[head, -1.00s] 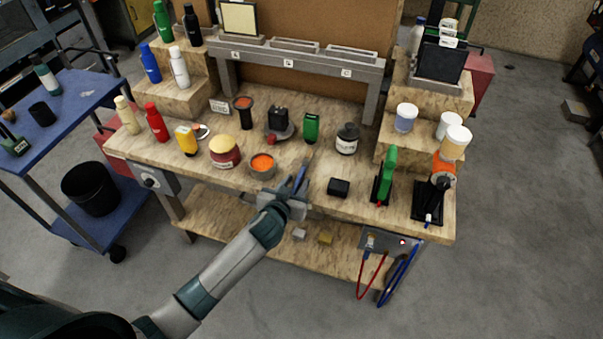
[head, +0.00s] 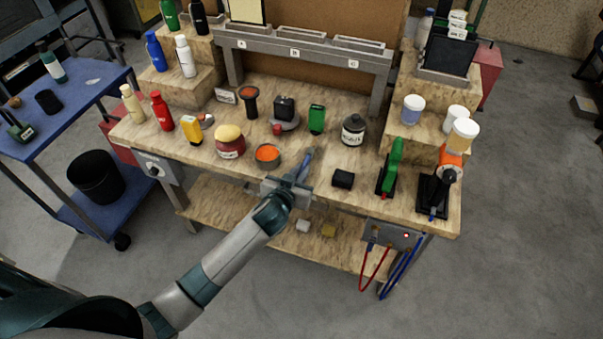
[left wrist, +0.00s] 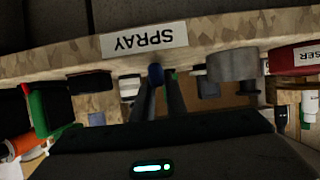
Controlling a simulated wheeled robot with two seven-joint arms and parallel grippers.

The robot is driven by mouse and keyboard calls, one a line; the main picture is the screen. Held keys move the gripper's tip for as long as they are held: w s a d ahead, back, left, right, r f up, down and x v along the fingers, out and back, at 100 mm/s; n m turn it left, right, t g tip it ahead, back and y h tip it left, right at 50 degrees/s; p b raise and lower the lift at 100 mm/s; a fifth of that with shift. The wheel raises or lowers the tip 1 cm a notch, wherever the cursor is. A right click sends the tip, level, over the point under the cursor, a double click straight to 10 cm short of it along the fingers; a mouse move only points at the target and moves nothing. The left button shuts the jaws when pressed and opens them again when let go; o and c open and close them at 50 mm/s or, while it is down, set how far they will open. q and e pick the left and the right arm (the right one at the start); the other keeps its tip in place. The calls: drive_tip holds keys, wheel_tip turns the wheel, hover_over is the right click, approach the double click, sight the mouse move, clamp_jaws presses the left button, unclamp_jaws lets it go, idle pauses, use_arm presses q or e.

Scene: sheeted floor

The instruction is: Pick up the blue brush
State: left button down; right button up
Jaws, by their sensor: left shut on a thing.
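The blue brush (head: 308,157) is a slim blue thing at the front edge of the workbench, right of the orange-filled can (head: 267,154). My left gripper (head: 300,172) reaches in from the front and is shut on it; the fingers hide part of it. In the left wrist view, a dark blue end of the brush (left wrist: 155,74) shows between the fingers of my left gripper (left wrist: 160,96). I cannot tell whether the brush touches the bench top. My right gripper is not in view.
A black block (head: 343,179) lies right of the gripper. The bench has a lower shelf (head: 220,200).

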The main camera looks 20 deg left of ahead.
sight(305, 166)
use_arm(q)
drive_tip(key=r, duration=0.1)
drive_tip(key=d+r+b, duration=0.1)
drive_tip(key=r, duration=0.1)
drive_tip(key=shift+d+r, duration=0.1)
drive_tip(key=shift+r, duration=0.05)
drive_tip(key=s+d+r+b, duration=0.2)
drive_tip(key=d+r, duration=0.4)
drive_tip(key=d, duration=0.4)
drive_tip(key=shift+d+r+b, duration=0.15)
drive_tip(key=shift+r+b, duration=0.2)
drive_tip(key=shift+b, duration=0.35)
idle(1.4)
